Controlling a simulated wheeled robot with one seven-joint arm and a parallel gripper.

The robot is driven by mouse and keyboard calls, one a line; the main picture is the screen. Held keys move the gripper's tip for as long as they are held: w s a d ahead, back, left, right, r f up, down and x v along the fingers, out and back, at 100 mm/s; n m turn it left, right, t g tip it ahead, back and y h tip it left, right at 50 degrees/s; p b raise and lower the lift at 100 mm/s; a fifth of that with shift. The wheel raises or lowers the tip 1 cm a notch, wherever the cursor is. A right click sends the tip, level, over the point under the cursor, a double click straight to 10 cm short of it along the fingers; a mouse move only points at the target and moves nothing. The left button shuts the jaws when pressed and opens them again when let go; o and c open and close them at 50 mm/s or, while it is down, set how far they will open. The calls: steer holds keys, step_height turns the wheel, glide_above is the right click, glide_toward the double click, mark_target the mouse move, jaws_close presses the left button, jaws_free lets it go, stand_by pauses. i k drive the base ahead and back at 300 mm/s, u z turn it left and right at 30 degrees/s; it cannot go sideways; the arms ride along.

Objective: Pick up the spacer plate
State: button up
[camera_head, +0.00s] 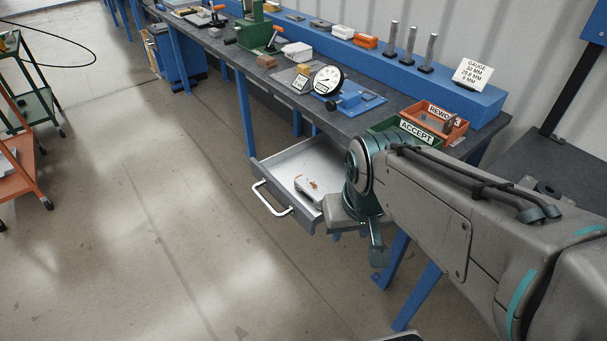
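I cannot say for sure which thing is the spacer plate. A flat grey plate (285,76) lies on the bench beside the dial gauge (328,80), partly behind a small label card (300,84). A pale flat piece (312,190) with reddish marks lies in the open drawer (286,160) under the bench. My gripper (376,245) points down at the drawer's right front side, below the bench top. My arm hides part of the drawer, and the fingertips are too unclear to tell open from shut.
A green ACCEPT tray (408,131) and an orange REWORK tray (434,118) stand at the bench's near end. Upright pins (408,45) and a gauge sign (473,74) stand on the blue rear ledge. The drawer handle (270,198) juts into the aisle.

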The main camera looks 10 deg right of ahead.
mark_target(307, 183)
steer(key=z, duration=0.45)
steer(key=k, duration=0.1)
steer(key=u, duration=1)
steer(key=i, duration=0.65)
steer(key=z, duration=1.35)
